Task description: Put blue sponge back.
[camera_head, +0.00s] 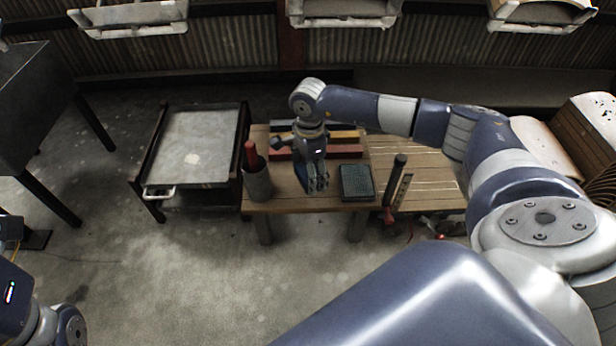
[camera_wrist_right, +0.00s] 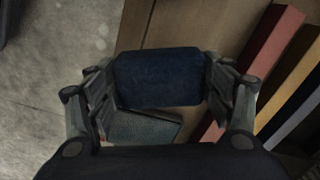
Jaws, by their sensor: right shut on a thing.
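The blue sponge (camera_wrist_right: 158,80) sits between the two fingers of my right gripper (camera_wrist_right: 160,92) in the right wrist view, and both fingers press on its sides. In the head view, my right gripper (camera_head: 317,184) points down over the left part of the wooden table (camera_head: 335,197). The sponge is mostly hidden behind the fingers there. I cannot tell whether it touches the tabletop. A dark green-grey pad (camera_head: 357,182) lies on the table just right of the gripper; it also shows in the right wrist view (camera_wrist_right: 145,127). My left gripper is not in view.
A cup with a red-handled tool (camera_head: 257,182) stands left of the gripper. Red, yellow and dark bars (camera_head: 345,151) lie behind it. An upright black-handled tool (camera_head: 394,180) is right of the pad. A grey-topped cart (camera_head: 195,150) stands to the left.

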